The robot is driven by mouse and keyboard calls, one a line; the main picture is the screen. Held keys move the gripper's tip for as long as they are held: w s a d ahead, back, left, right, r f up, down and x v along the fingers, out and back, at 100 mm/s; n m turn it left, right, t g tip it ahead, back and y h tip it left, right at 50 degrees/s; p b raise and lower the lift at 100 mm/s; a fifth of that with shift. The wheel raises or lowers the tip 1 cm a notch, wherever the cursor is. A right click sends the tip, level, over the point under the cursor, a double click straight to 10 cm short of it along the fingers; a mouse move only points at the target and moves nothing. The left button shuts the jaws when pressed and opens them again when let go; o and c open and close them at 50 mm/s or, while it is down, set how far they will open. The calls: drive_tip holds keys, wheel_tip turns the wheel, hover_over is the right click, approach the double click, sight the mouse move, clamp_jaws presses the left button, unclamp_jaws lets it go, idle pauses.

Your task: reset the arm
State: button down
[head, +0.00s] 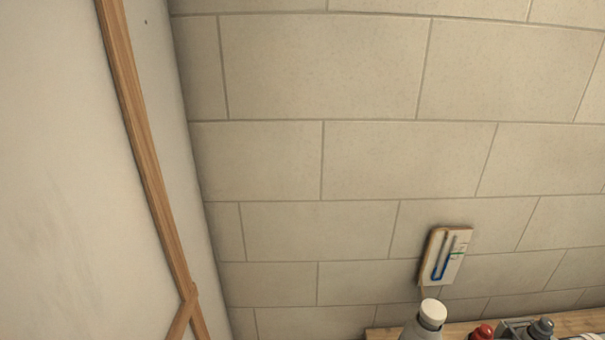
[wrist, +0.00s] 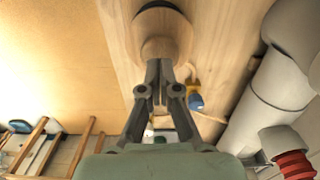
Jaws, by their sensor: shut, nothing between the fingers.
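My gripper (wrist: 160,78) shows in the wrist view, with its dark linkage fingers drawn together and nothing between them. Its green-grey body fills the bottom middle of that view. The fingertips appear in front of a light wooden surface with a round wooden piece (wrist: 161,22) beyond them. I cannot tell how far the tips are from that piece. My gripper does not show in the head view.
Grey pipes (wrist: 270,95) and a red ribbed part (wrist: 293,165) are on the right in the wrist view. A blue and yellow item (wrist: 195,100) lies near the fingers. The head view shows a tiled wall (head: 320,70), a gauge panel (head: 446,255) and a white-capped bottle (head: 432,315).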

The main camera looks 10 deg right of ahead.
drive_tip(key=w+a+r+n+t+h, duration=0.25)
drive_tip(key=w+a+r+n, duration=0.35)
drive_tip(key=w+a, duration=0.35)
drive_tip(key=w+a+r+n+t, duration=0.35)
drive_tip(key=a+r, duration=0.25)
drive_tip(key=a, duration=0.2)
drive_tip(key=w+a+r+n+t, duration=0.2)
drive_tip(key=a+r+n, duration=0.3)
drive_tip(key=a, duration=0.4)
drive_tip(key=s+a+r+n+t+y, duration=0.1)
drive_tip(key=s+a+r+n+t, duration=0.2)
drive_tip(key=a+r, duration=0.4)
drive_tip(key=s+a+r+n+t+y, duration=0.2)
drive_tip(key=s+a+r+n, duration=0.15)
drive_tip(key=a+r, duration=0.4)
wheel_tip(320, 180, up, 17)
drive_tip(key=p, duration=1.7)
drive_tip(key=shift+s+m, duration=0.3)
drive_tip(key=shift+s, duration=0.05)
drive_tip(key=shift+f+h, duration=0.1)
drive_tip(key=shift+h, duration=0.15)
